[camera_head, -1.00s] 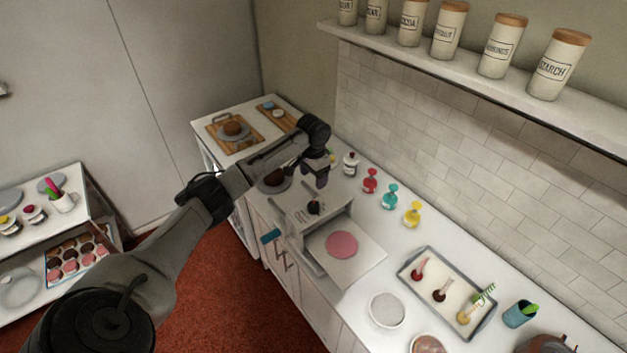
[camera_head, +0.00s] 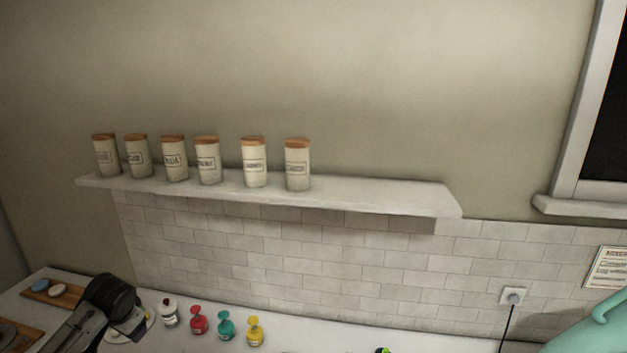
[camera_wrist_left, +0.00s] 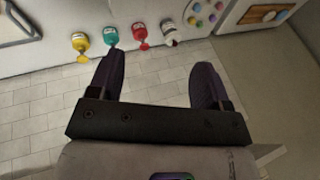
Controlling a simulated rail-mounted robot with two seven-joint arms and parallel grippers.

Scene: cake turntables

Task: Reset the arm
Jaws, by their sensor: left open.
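My left arm (camera_head: 95,318) shows at the bottom left of the head view, over the left part of the counter. Its fingertips lie outside that view. In the left wrist view my left gripper (camera_wrist_left: 155,85) is open, with its two dark fingers apart and nothing between them. Behind the fingers is the white tiled wall, and the picture appears turned over. My right gripper is in neither view.
Red (camera_head: 198,322), teal (camera_head: 227,326) and yellow (camera_head: 255,331) bottles and a white jar (camera_head: 169,313) stand along the counter's back. A wall shelf (camera_head: 380,195) holds several canisters. A mint-green object (camera_head: 590,330) stands at the right.

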